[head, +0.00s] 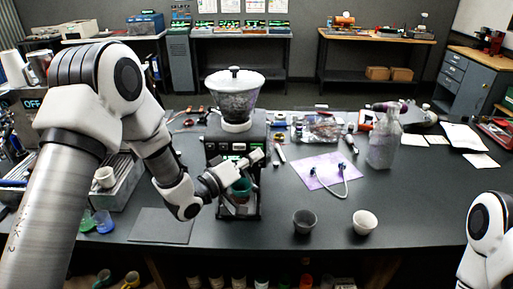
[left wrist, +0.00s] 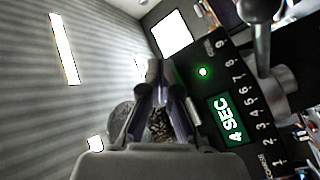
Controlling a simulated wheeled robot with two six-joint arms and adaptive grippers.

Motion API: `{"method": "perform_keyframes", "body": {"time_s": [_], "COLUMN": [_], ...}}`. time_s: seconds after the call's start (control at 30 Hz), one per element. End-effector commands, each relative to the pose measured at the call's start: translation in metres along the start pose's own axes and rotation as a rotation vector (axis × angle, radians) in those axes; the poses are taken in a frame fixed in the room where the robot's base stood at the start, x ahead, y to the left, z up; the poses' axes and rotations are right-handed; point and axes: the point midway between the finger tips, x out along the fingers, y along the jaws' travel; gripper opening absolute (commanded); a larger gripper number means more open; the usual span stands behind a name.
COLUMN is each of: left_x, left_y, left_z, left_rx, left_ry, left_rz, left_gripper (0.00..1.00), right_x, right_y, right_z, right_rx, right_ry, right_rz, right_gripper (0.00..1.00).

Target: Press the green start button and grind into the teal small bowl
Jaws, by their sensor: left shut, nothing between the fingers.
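The grinder (head: 237,132) stands on the dark table, with a clear lidded hopper (head: 234,95) on top. The teal small bowl (head: 241,187) sits low at the front of the grinder, partly hidden by my left gripper. My left gripper (head: 262,156) is shut and empty in front of the grinder's face. In the left wrist view its closed fingers (left wrist: 160,82) point along the panel. Beside them are a lit green button or light (left wrist: 203,71) and a green display (left wrist: 229,119) reading 4 SEC. I cannot tell whether the fingertips touch the panel. My right gripper is out of view.
A dark cup (head: 304,221) and a white cup (head: 364,222) stand at the table's front. A grey mat (head: 162,226) lies front left. The right front table is clear.

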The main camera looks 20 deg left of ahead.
Motion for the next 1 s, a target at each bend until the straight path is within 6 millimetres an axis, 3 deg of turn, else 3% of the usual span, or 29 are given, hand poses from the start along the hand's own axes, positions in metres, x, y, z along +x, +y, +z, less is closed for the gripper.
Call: {"method": "perform_keyframes", "body": {"time_s": [1.0], "left_x": [0.0078], "left_y": [-0.0054], "left_z": [-0.006], "left_rx": [0.0], "left_ry": [0.0], "left_rz": [0.0], "left_gripper": [0.0], "right_x": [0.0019], "right_y": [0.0], "right_z": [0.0], "right_rx": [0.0], "right_ry": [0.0], "right_rz": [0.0], "right_gripper": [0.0]}}
